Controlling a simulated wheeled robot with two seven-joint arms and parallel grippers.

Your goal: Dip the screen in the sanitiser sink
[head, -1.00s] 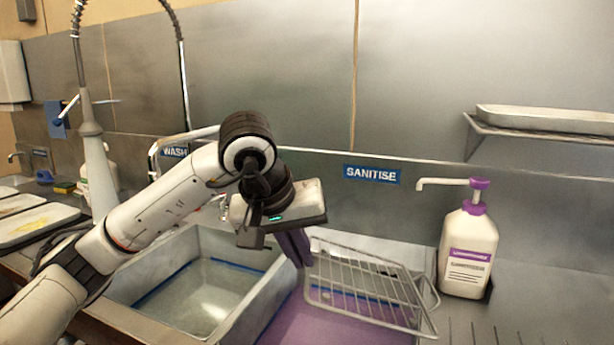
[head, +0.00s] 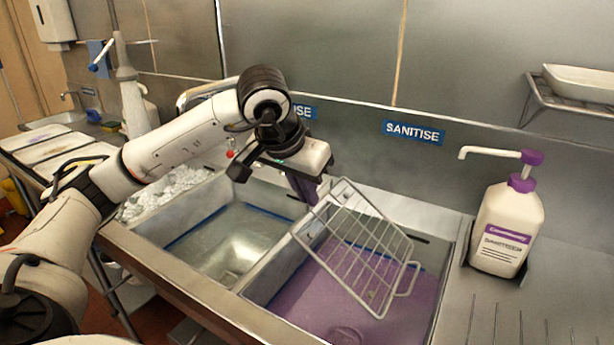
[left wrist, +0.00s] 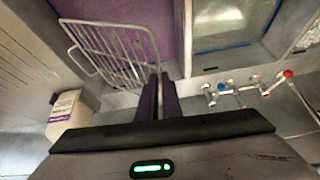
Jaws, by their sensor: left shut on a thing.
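The screen (head: 354,246), a silver wire rack with parallel bars and a handle loop at its lower right, hangs tilted over the sanitiser sink (head: 263,289). My left gripper (head: 304,190), with purple fingers, is shut on the screen's upper left edge. In the left wrist view the fingers (left wrist: 160,88) meet at the edge of the screen (left wrist: 115,50). Purple liquid (head: 325,297) lies in the sink below the rack. I cannot tell whether the rack's lower end touches it. My right gripper is not in view.
A clear-water sink (head: 228,243) adjoins on the left, with a foamy one (head: 170,190) beyond. A sanitiser pump bottle (head: 506,225) stands to the right on the drainboard (head: 560,285). A blue SANITISE label (head: 414,132) is on the wall behind. Taps (left wrist: 245,88) show in the wrist view.

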